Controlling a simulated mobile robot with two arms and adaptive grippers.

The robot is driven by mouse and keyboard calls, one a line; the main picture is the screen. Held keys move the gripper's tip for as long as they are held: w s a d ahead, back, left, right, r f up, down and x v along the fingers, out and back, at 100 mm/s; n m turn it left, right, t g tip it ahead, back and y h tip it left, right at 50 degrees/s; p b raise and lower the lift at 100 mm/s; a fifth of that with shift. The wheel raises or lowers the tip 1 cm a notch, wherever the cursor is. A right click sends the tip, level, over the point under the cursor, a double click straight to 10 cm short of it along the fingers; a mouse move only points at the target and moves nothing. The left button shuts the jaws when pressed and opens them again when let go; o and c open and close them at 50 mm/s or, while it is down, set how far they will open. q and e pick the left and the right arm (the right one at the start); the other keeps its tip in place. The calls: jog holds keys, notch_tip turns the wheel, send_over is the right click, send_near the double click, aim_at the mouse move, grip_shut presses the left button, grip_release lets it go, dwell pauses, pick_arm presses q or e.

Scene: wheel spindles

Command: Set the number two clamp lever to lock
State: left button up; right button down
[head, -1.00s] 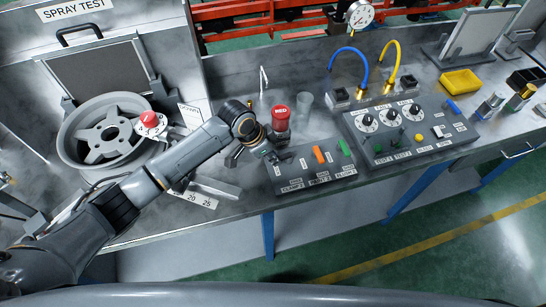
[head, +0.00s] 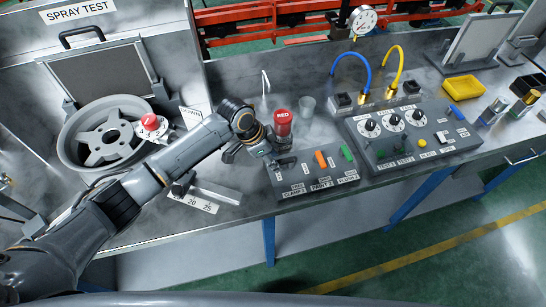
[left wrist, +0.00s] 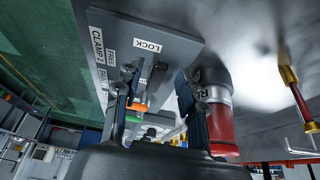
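The lever box (head: 312,182) is a grey panel on the bench with a row of levers. Its left end carries the CLAMP 2 label (head: 293,192); the label also shows in the left wrist view (left wrist: 97,50). The LOCK label (left wrist: 147,46) and the FREE label lie on opposite sides of that station. My left gripper (head: 272,160) is over this left end. In the left wrist view its two fingers (left wrist: 155,100) are apart, straddling the clamp station. My right gripper is not in view.
An orange lever (head: 320,159) and a green lever (head: 346,153) stand right of the clamp station. A red-topped paint can (head: 283,125) stands close behind the gripper. A larger control box (head: 410,136) with knobs is at the right. The wheel (head: 105,135) is at the left.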

pick_arm(q)
jog(key=v, duration=1.2)
jog(key=shift+d, duration=0.1)
